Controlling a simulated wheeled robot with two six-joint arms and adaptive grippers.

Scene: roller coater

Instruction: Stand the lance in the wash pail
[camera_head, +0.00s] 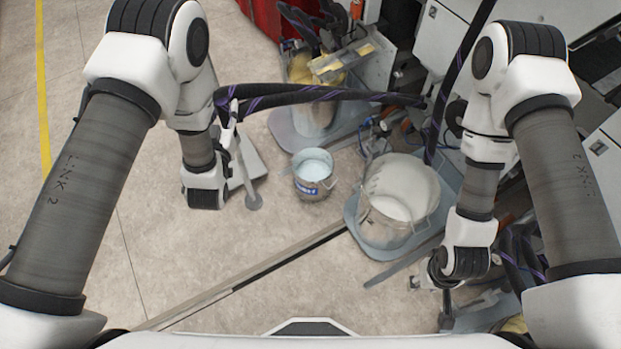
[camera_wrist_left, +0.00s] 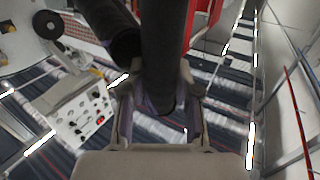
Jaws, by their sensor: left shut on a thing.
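The wash pail (camera_head: 313,174) is a small grey metal pail with pale blue liquid and a blue label, upright on the floor near the centre of the head view. The lance (camera_head: 245,172) looks like a thin grey rod with a round disc at its lower end, left of the pail and apart from it. My left gripper (camera_head: 229,122) is shut on the lance near its top, where a dark purple-striped hose joins. The left wrist view shows the dark hose between my left gripper's fingers (camera_wrist_left: 158,118). My right gripper (camera_head: 446,308) is at the lower right; its fingers are unclear.
A larger bucket (camera_head: 398,203) stands on a grey-blue tray right of the pail. The hose (camera_head: 330,94) runs across behind the pail to the machine (camera_head: 455,45). A strip (camera_head: 255,272) crosses the floor in front. Floor at the left is clear.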

